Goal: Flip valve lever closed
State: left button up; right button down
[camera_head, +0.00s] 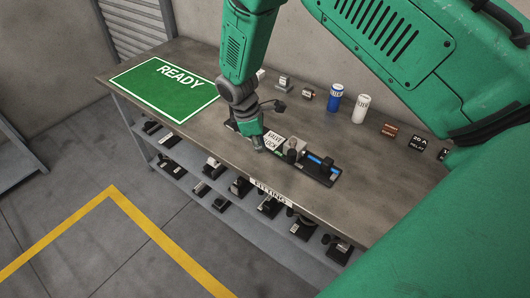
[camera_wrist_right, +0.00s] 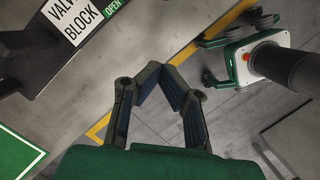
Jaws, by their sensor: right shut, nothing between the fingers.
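The valve block (camera_head: 273,142), with a white "VALVE BLOCK" label, sits on the table on a dark base. In the right wrist view the valve block (camera_wrist_right: 72,18) is at the upper left, beside a green "OPEN" tag (camera_wrist_right: 113,9). My right gripper (camera_wrist_right: 160,72) is shut and empty, its fingertips together, apart from the block in that picture. In the head view my right arm comes down from the top to the left side of the block, and its fingertips are hard to make out. The lever cannot be clearly identified. My left gripper is not in view.
A green READY mat (camera_head: 140,92) lies on the table's left end. A blue can (camera_head: 335,98), a white can (camera_head: 360,108) and small labelled blocks (camera_head: 389,130) stand along the back. A dark fixture with a blue strip (camera_head: 318,160) is right of the block. Parts fill the lower shelf.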

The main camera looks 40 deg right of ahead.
jog(key=shift+s+v, duration=0.45)
jog(key=shift+v, duration=2.45)
jog(key=s+f+m+y+b, duration=0.15)
jog(key=s+f+b, duration=0.25)
jog(key=s+f, duration=0.45)
jog(key=s+f+m+b, duration=0.3)
jog(key=s+f+b, duration=0.15)
jog(key=f, duration=0.65)
pick_arm(q)
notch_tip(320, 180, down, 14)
jog(key=b, duration=0.5)
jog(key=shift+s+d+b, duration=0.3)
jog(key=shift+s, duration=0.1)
pick_arm(e)
jog(key=s+f+m+t, duration=0.1)
jog(key=s+f+m, duration=0.2)
jog(key=s, duration=0.5)
jog(key=s+a+f+m+t, duration=0.1)
jog(key=s+f+m, duration=0.2)
jog(key=s, duration=0.6)
notch_tip(320, 180, down, 3)
jog(key=shift+a+r+y, duration=0.2)
jog(key=shift+a+y, duration=0.15)
jog(key=shift+y, duration=0.1)
